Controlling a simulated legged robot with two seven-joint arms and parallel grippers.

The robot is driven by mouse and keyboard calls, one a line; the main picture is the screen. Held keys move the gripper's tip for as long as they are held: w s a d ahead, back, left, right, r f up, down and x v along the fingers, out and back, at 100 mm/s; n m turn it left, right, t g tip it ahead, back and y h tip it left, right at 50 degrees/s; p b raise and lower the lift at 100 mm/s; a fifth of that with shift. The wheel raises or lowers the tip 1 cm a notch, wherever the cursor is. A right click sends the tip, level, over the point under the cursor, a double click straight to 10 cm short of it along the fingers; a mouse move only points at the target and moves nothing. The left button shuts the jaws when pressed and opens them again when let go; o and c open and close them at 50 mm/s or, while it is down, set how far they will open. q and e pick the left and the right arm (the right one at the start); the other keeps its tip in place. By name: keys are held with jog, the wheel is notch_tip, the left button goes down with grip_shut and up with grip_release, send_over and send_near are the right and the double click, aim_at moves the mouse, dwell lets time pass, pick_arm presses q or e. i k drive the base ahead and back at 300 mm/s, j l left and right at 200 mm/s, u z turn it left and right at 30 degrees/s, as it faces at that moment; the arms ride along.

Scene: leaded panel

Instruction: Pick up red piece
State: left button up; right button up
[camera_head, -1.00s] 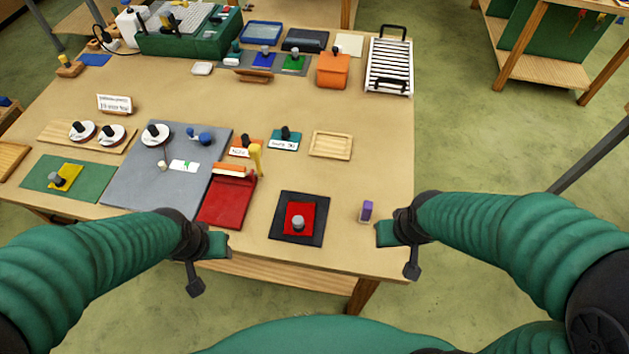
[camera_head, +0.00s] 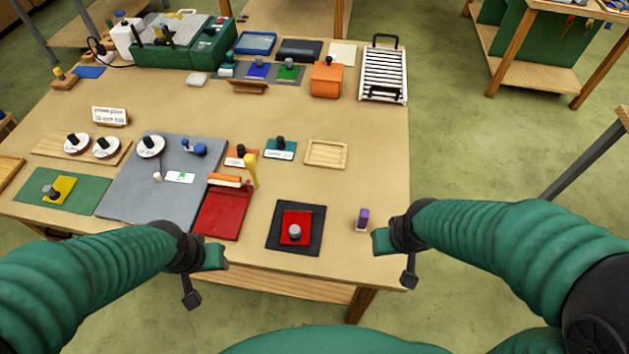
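The red piece (camera_head: 292,222) is a flat red square with a grey knob on top. It lies on a black square mat (camera_head: 313,241) near the table's front edge, right of centre. My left gripper (camera_head: 214,258) is at the front edge, left of the red piece and apart from it. My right gripper (camera_head: 383,241) is right of the red piece, by the table's front right corner, and apart from it. Nothing shows held in either gripper. The fingers are too small and edge-on to tell whether they are open.
A purple and white block (camera_head: 362,219) stands close to my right gripper. A dark red tray (camera_head: 222,215) with a yellow-handled tool (camera_head: 251,172) lies left of the mat. A wooden tray (camera_head: 326,153) lies behind the mat. The table between them is clear.

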aim_at(296, 230)
jog(key=i+l+u, duration=0.1)
jog(key=l+u, duration=0.15)
jog(key=l, duration=1.4)
